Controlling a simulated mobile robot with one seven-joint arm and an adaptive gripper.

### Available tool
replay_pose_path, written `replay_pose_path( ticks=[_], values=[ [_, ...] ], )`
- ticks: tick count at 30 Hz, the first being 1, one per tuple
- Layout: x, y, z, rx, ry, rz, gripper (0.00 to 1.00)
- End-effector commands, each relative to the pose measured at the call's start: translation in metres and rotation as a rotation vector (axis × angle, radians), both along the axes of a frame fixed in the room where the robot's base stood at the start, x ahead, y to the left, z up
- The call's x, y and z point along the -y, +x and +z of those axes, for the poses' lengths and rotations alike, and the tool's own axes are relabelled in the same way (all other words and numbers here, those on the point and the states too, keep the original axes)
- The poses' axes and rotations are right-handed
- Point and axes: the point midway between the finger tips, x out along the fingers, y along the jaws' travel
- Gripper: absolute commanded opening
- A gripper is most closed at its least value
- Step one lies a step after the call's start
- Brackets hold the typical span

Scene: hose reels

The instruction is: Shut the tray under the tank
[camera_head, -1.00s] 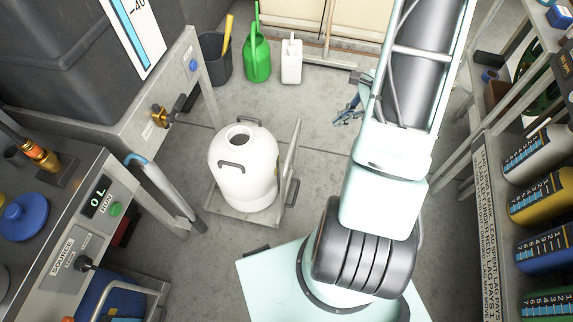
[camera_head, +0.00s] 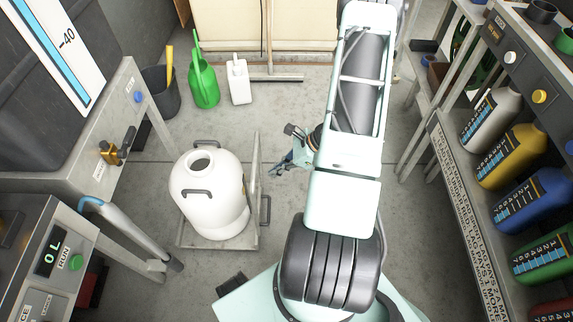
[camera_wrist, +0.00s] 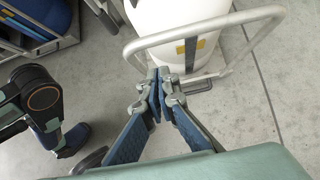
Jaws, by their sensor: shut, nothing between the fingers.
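The dark grey tank (camera_head: 25,120) stands at the left on a metal stand with a brass tap (camera_head: 108,152). A grey, low tray-like platform (camera_head: 190,239) with an upright frame (camera_head: 256,155) on its right side is on the floor, out to the right of the stand. A white canister (camera_head: 215,217) stands on it. In the wrist view, the frame shows as a bent metal bar (camera_wrist: 213,32) before the canister (camera_wrist: 180,15). My gripper (camera_head: 279,168) is shut and empty, close to the right of the frame. In the wrist view, its fingertips (camera_wrist: 164,76) appear just below the bar; contact cannot be told.
A control panel with a "0L" display (camera_head: 52,250) stands at the lower left. A bin (camera_head: 160,95), a green watering can (camera_head: 205,83) and a white jug (camera_head: 239,80) stand at the back. Shelves of bottles (camera_head: 515,155) line the right. Floor between is clear.

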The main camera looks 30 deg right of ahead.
Motion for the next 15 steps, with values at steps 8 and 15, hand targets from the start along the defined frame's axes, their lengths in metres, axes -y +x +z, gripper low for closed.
replay_pose_path(
  ticks=[8, 15],
  values=[
    [-0.027, 0.019, -0.005, 0.002, -0.002, 0.002, 0.0],
    [-0.031, 0.021, -0.006, 0.001, -0.002, 0.002, 0.0]
  ],
)
